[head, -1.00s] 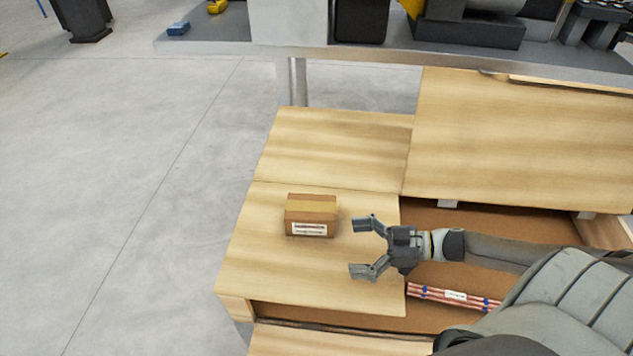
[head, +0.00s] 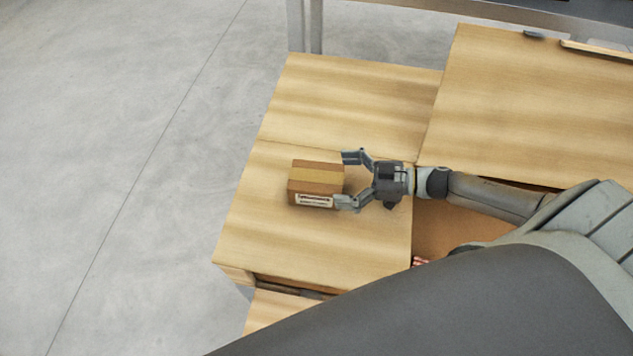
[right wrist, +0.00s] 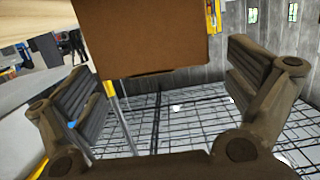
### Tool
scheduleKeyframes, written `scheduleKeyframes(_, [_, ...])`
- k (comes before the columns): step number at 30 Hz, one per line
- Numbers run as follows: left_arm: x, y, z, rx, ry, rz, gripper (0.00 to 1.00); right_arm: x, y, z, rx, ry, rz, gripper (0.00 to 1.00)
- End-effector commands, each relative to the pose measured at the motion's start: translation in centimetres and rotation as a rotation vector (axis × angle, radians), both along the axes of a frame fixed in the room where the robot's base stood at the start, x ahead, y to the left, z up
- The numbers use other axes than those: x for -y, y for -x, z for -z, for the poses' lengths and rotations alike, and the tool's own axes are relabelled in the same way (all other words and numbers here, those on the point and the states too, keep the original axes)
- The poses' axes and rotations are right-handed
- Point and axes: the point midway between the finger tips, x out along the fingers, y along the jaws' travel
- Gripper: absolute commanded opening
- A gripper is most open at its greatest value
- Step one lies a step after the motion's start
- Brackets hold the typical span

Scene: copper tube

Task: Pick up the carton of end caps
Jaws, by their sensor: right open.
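The carton of end caps (head: 315,176) is a small brown cardboard box with a tape band on top and a white label on its front. It sits on a light wooden surface in the head view. My right gripper (head: 347,179) is open at the carton's right side, with its fingertips at the near edges of that side. In the right wrist view the carton (right wrist: 140,38) fills the upper middle, ahead of and between the open fingers (right wrist: 152,88). I cannot tell whether the fingers touch it. My left gripper is not in view.
The wooden surface (head: 265,220) has bare room left of and behind the carton. A raised wooden panel (head: 530,100) lies at the right, with an open brown recess (head: 450,228) below it. Copper tube ends (head: 420,261) peek out there. Grey floor lies left.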

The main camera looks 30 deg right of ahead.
Motion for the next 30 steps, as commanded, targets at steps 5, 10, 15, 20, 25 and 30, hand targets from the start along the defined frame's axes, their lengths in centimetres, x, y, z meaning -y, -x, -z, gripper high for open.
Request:
scheduleKeyframes(5, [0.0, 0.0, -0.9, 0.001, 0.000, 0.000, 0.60, -1.7, -1.5, 0.1, 0.003, -0.003, 0.002, 1.00])
scheduleKeyframes(10, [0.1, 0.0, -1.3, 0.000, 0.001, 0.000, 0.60, -3.4, -2.8, 0.7, 0.000, -0.003, 0.001, 1.00])
scheduleKeyframes(15, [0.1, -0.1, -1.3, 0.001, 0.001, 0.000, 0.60, -3.9, -3.1, 1.1, -0.001, 0.000, 0.000, 1.00])
scheduleKeyframes(20, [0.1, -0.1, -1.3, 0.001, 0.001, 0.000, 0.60, -3.8, -3.1, 1.1, -0.001, 0.000, 0.000, 0.97])
scheduleKeyframes(25, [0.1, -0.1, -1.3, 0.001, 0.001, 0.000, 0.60, -3.8, -3.1, 1.0, -0.001, 0.000, 0.000, 0.76])
scheduleKeyframes(30, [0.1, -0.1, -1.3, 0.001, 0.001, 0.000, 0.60, -3.8, -3.0, 1.0, -0.001, 0.000, 0.000, 0.54])
